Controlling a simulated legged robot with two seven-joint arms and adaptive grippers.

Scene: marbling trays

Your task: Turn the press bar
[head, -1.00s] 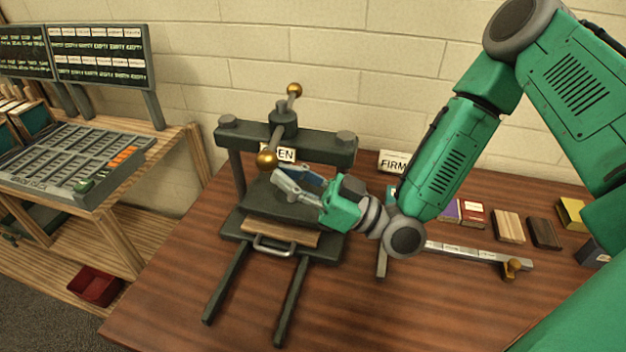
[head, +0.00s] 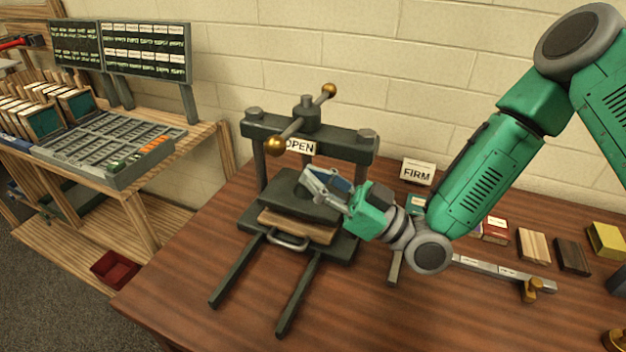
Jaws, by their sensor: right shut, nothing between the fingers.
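The press bar (head: 293,128) is a thin grey rod with a brass knob at each end, set through the hub on top of the dark green press (head: 351,150). Its near knob (head: 275,145) points toward the front left, its far knob (head: 329,90) toward the back right. A white sign reading OPEN (head: 300,147) is on the press, its left edge behind the near knob. My right gripper (head: 309,177) is shut and empty, in front of the press plate, below and right of the near knob and apart from it. My left gripper is out of view.
A board with a metal handle (head: 288,242) lies in the press, above two rails (head: 298,296). A FIRM card (head: 417,172) stands behind my right arm. A metal bar (head: 503,272) and small blocks lie at right. The table's front left (head: 185,290) is clear.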

